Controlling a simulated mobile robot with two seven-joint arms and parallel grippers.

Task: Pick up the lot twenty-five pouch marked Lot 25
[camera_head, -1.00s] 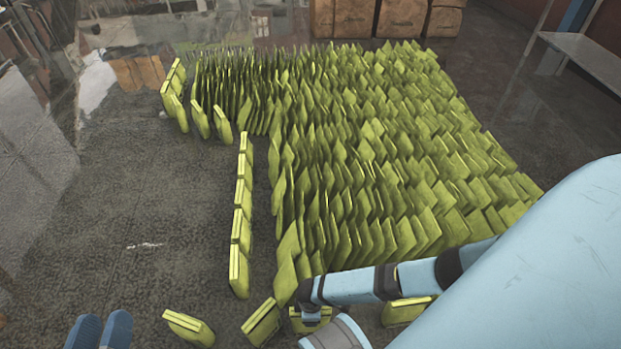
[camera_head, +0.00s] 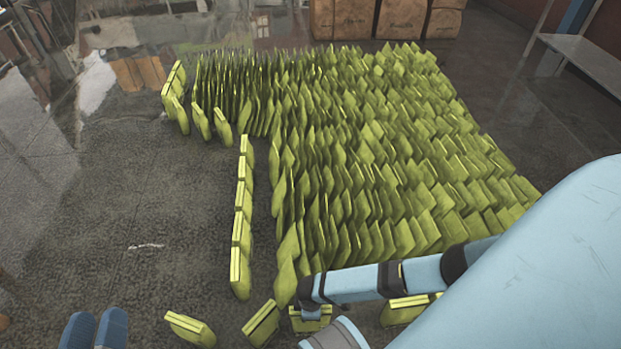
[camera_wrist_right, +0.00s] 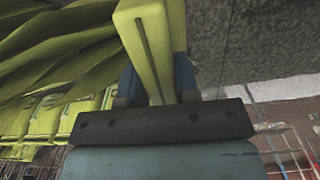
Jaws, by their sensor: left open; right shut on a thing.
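Many yellow-green pouches (camera_head: 350,200) stand packed in leaning rows on the floor, and no lot marking is readable on any of them. My right gripper (camera_wrist_right: 158,85) is shut on a yellow-green pouch (camera_wrist_right: 150,40), which stands between its two blue fingers in the right wrist view. In the head view my right arm comes in from the lower right, and its wrist covers part of a pouch (camera_head: 310,319) at the front edge. My left gripper (camera_head: 92,331) shows as two blue fingertips apart at the bottom left, with nothing between them.
A column of single pouches (camera_head: 241,230) stands left of the packed block. Loose pouches (camera_head: 190,328) (camera_head: 261,324) stand near the front. Brown boxes (camera_head: 385,18) are at the back, and a grey shelf (camera_head: 590,60) is at the right. The dark floor (camera_head: 120,210) at left is clear.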

